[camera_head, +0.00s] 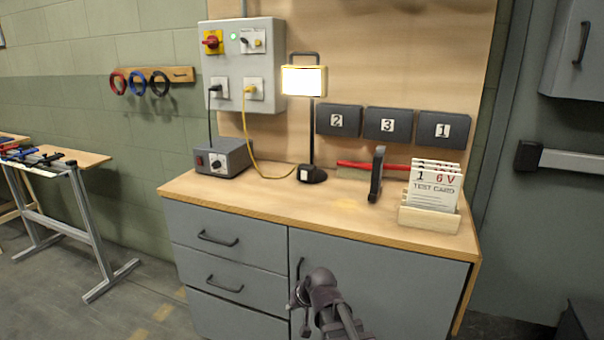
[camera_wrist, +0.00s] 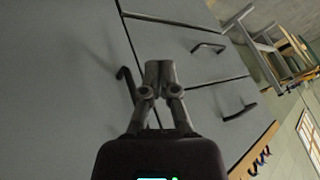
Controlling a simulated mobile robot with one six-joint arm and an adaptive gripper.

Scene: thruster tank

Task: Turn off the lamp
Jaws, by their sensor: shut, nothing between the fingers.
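The lamp (camera_head: 304,80) stands on the workbench with its rectangular head glowing bright. Its dark post rises from a small black base (camera_head: 312,174) with a light patch on it. A yellow cable runs from that base up to a socket on the grey wall box. My gripper (camera_head: 300,296) is low in front of the cabinet, below the bench top and well away from the lamp. In the wrist view my gripper (camera_wrist: 159,68) is shut and empty, facing the grey cabinet front. The lamp is not in the wrist view.
The wall box (camera_head: 271,65) has a red-yellow rotary switch and smaller controls. A grey power unit (camera_head: 222,158), a red-and-black lever piece (camera_head: 376,174) and a card holder (camera_head: 428,217) stand on the bench (camera_head: 255,194). Cabinet handles (camera_head: 217,239) stick out near my gripper.

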